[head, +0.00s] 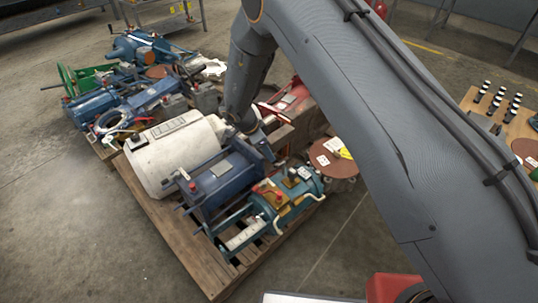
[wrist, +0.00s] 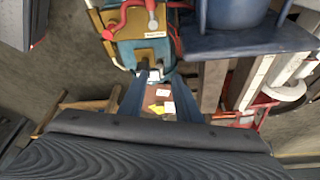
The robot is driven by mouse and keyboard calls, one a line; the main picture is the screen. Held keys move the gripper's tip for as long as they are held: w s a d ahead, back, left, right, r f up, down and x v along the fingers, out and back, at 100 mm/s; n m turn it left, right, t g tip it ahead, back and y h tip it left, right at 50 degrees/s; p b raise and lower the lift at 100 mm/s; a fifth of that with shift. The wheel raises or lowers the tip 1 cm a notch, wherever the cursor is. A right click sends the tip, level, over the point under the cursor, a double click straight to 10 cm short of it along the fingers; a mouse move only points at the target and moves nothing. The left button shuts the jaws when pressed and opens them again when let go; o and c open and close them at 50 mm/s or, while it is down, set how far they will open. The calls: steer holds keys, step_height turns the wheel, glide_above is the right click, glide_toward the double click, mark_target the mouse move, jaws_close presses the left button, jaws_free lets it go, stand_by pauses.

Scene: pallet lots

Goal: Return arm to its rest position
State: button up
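My arm crosses the head view from the lower right to the upper middle, then bends down over a loaded wooden pallet (head: 165,230). My gripper (head: 265,150) points down among the machines there, partly hard to tell from the blue parts behind it. In the wrist view, two blue-grey fingers of my gripper (wrist: 158,82) stand apart. Nothing shows held between them; a brown disc (wrist: 158,100) with white and yellow labels shows in the gap behind. A dark ribbed surface fills the bottom of that view.
The pallet carries a white cylinder (head: 175,155), a blue motor (head: 220,185) and a teal machine (head: 285,195) close to my gripper. Another heap of blue machines (head: 120,95) lies behind left. A wooden table (head: 480,125) with black-and-white pieces stands right. Floor at left is clear.

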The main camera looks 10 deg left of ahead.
stand_by(0.4)
steer(key=w+d+r+n+t+y+p, duration=0.1)
steer(key=w+d+r+n+y+p, duration=0.15)
steer(key=r, duration=0.55)
steer(key=w+d+r+n+t+y+p, duration=0.15)
steer(key=d+r, duration=0.25)
steer(key=r, duration=0.4)
steer(key=w+d+r+n+t+y+p, duration=0.1)
steer(key=d+r+t+p, duration=0.15)
steer(key=r, duration=0.65)
steer(key=s+d+r+n+g+p, duration=0.1)
steer(key=s+d+r, duration=0.3)
steer(key=s, duration=0.7)
steer(key=s+d+r+n+g+p, duration=0.2)
steer(key=s+d+r+n+g, duration=0.1)
steer(key=s+d, duration=0.6)
steer(key=s+d+r+n+g+h+p, duration=0.1)
steer(key=s+d+r, duration=0.4)
steer(key=s, duration=1)
steer(key=d+n+g+p, duration=0.1)
steer(key=g, duration=0.1)
steer(key=shift+s+d+g, duration=0.2)
steer(key=shift+d+g, duration=0.1)
steer(key=shift+d, duration=0.1)
steer(key=shift+o, duration=0.4)
steer(key=shift+r, duration=0.1)
